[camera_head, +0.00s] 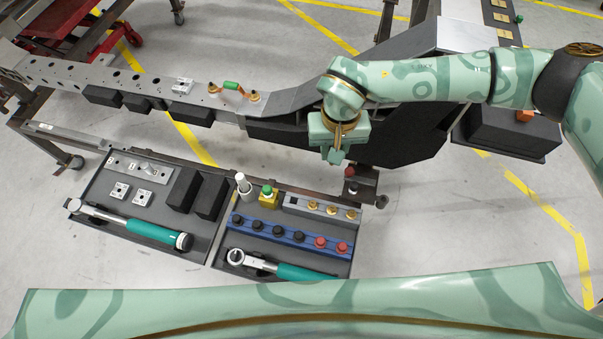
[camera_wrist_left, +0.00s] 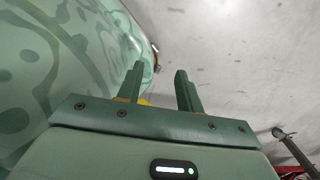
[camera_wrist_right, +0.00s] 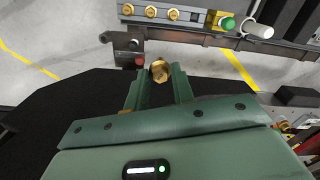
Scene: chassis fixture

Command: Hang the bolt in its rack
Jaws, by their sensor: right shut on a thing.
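My right gripper (camera_wrist_right: 160,90) is shut on a brass-coloured bolt (camera_wrist_right: 159,70), whose hex head shows between the fingertips. In the head view this gripper (camera_head: 333,157) points down beside the dark chassis, above and right of the tool trays; the bolt is not clearly visible there. A grey rack strip (camera_head: 302,203) with brass bolts lies at the back right of the right tray. The strip (camera_wrist_right: 188,16) also shows at the top of the right wrist view, apart from the held bolt. My left gripper (camera_wrist_left: 158,85) is open and empty, outside the head view.
A bracket with a red knob (camera_head: 349,171) stands between the right gripper and the tray corner. The right tray also holds a blue strip (camera_head: 270,228) of knobs, a yellow block with a green button (camera_head: 268,197) and a torque wrench (camera_head: 290,272). The dark chassis (camera_head: 405,140) lies behind.

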